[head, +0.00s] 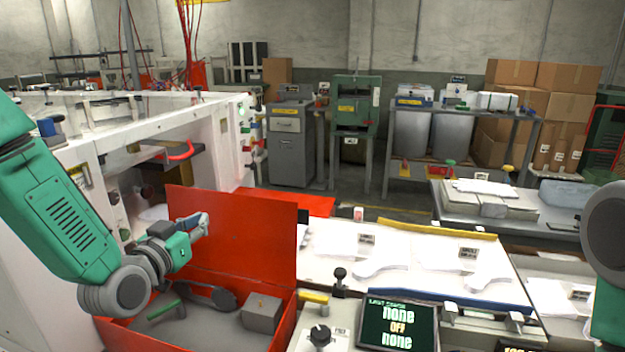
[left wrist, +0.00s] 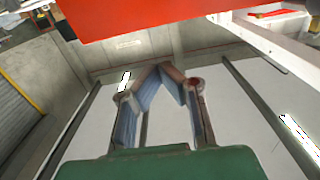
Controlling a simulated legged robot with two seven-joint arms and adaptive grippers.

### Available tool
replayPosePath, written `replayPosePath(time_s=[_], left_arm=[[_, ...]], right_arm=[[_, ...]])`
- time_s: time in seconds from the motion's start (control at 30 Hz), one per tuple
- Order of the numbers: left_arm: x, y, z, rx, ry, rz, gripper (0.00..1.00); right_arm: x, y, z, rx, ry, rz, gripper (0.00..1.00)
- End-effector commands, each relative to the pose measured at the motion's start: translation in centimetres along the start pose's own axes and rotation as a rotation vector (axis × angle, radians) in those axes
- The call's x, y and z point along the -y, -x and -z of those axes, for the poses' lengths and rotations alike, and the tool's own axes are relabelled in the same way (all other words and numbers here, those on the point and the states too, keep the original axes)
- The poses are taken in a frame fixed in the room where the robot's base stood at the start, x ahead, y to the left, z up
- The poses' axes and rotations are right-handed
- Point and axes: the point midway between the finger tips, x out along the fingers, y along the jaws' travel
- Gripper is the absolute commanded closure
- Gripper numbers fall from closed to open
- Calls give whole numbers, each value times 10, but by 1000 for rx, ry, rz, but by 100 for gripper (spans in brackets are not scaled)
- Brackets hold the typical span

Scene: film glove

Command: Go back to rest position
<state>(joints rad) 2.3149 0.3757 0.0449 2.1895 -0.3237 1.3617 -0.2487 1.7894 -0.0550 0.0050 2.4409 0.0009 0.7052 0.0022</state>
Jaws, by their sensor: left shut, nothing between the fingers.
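My left gripper (head: 204,222) is above the open red box in the head view, in front of its raised red lid (head: 250,235). It is shut and empty. In the left wrist view its fingers (left wrist: 165,72) come together at the tips with nothing between them. My left arm comes in from the left, green with grey joints. Part of my right arm shows at the right edge of the head view; its gripper is out of the picture.
The red box holds a grey block (head: 262,313) and a green-handled tool (head: 165,309). A white worktable (head: 400,262) with flat white shapes stands right of it. A dark display (head: 398,326) is in front. A white machine (head: 205,150) stands at the left, cardboard boxes (head: 510,72) at the back right.

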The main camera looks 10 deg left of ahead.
Motion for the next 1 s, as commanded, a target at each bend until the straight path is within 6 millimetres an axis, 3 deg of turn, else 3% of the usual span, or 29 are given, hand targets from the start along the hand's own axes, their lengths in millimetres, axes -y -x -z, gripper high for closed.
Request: replayPosePath(time_s=[0.13,0.27,0.4,0.5,0.6,0.7,0.8,0.9,1.0], left_arm=[[-14,13,-46,135,8,-21,100],[-34,48,-125,382,26,-45,100],[-56,113,-210,689,41,-55,100],[-68,171,-260,907,45,-49,100],[-76,233,-297,1114,44,-34,100],[-80,288,-320,1283,38,-14,100],[-82,327,-330,1402,32,7,100],[-82,350,-335,1470,27,21,100],[-82,358,-336,1495,27,27,100]], right_arm=[[0,0,0,0,-1,0,45],[0,0,0,0,-1,0,45],[0,0,0,0,-1,0,45],[0,0,0,0,0,0,45],[0,0,0,0,0,0,45],[0,0,0,0,0,0,45],[0,0,0,0,0,0,45],[0,0,0,0,0,0,45],[0,0,0,0,-1,0,45]])
